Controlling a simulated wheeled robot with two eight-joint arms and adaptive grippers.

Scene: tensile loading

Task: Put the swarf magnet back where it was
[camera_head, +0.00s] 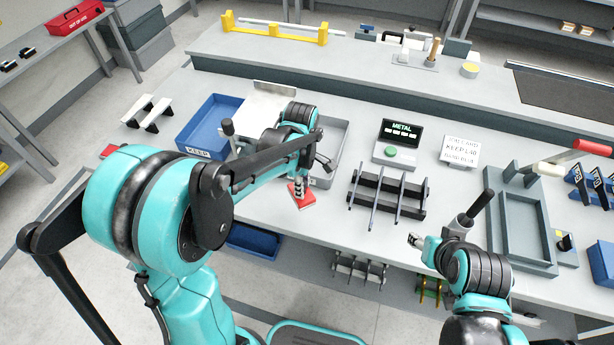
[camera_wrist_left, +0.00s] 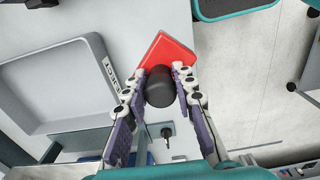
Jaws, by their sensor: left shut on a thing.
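The swarf magnet has a red plate (camera_head: 301,198) and a black knob. My left gripper (camera_head: 298,176) is shut on its knob, with the plate beneath, near the front of the bench. In the left wrist view the black knob (camera_wrist_left: 160,88) sits between the fingertips (camera_wrist_left: 160,84), and the red plate (camera_wrist_left: 166,49) shows beyond it. I cannot tell whether the plate touches the bench. My right gripper (camera_head: 416,240) is at the lower right, partly hidden by its own arm; its jaws are unclear.
A blue KEEP tray (camera_head: 197,151) is left of the magnet; a grey tray (camera_head: 342,142) is behind it, partly hidden. A black rack (camera_head: 388,200) stands to the right. A METAL display (camera_head: 401,131) and a white sign (camera_head: 460,150) stand behind. Bare bench lies between magnet and rack.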

